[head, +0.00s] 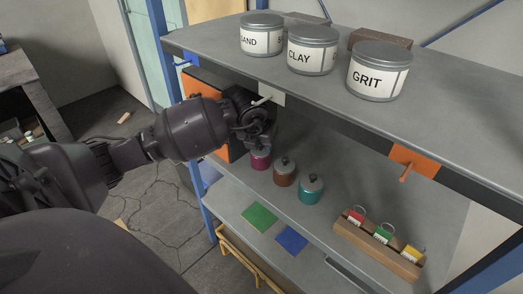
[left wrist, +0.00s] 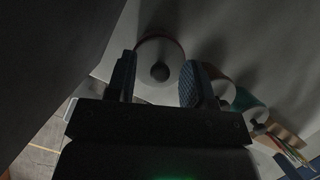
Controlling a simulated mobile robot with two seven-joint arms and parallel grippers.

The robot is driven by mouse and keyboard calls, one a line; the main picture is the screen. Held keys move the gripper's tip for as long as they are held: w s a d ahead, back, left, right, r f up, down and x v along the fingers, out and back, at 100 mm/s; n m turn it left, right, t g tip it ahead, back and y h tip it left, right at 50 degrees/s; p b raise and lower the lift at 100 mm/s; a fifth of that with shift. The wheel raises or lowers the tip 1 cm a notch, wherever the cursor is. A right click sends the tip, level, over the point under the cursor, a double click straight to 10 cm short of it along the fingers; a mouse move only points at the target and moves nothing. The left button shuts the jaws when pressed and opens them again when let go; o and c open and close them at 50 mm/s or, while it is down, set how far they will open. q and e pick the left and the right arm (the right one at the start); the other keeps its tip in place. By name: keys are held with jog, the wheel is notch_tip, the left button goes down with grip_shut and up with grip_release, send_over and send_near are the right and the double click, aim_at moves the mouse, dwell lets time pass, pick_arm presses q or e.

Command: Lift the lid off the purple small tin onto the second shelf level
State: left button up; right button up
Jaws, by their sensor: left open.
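The purple small tin (head: 261,161) stands on the lower shelf board (head: 345,208), left of a brown tin (head: 284,175) and a teal tin (head: 310,192). Its top is hidden behind my left gripper (head: 262,141) in the head view. In the left wrist view the round lid (left wrist: 160,52) with its dark knob lies between and beyond the two spread fingers of my left gripper (left wrist: 157,84). The gripper is open, just above the tin; I cannot tell whether a finger touches the lid. My right gripper is not in view.
The upper board (head: 450,110) hangs close above my left wrist and bears cans marked SAND (head: 262,36), CLAY (head: 312,52) and GRIT (head: 378,72). Green (head: 259,217) and blue (head: 291,239) squares lie at the lower front. A wooden rack (head: 376,250) stands right.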

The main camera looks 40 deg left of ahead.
pick_arm(q)
jog(key=shift+r, duration=0.1)
grip_shut()
jog(key=shift+r, duration=0.6)
jog(key=s+d+p, duration=0.1)
jog(key=s+d, duration=0.1)
jog(key=s, duration=0.6)
jog(key=s+d+p, duration=0.2)
jog(key=s+d, duration=0.1)
jog(key=s, duration=0.6)
jog(key=shift+s+d, duration=0.2)
jog(key=shift+d, duration=0.1)
